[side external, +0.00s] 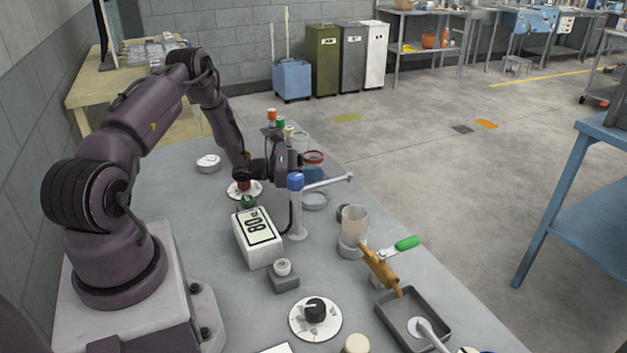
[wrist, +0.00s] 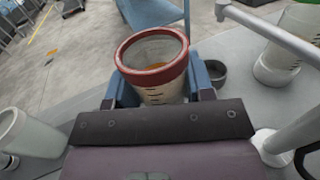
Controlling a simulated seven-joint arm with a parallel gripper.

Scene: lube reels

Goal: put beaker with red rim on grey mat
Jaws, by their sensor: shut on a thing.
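The beaker with the red rim (side external: 313,155) is at the far part of the bench in the side view, upright or nearly so. The wrist view shows its red rim and clear, marked wall (wrist: 160,94). My gripper (side external: 312,172) is shut on it, with blue fingers on either side of its wall in the wrist view (wrist: 160,90). The fingers and palm hide its lower part, so I cannot tell its height above the bench.
A scale reading 80 (side external: 257,238), a clear beaker (side external: 354,226), a brass valve with green handle (side external: 380,266) and a grey tray (side external: 391,306) stand nearer the camera.

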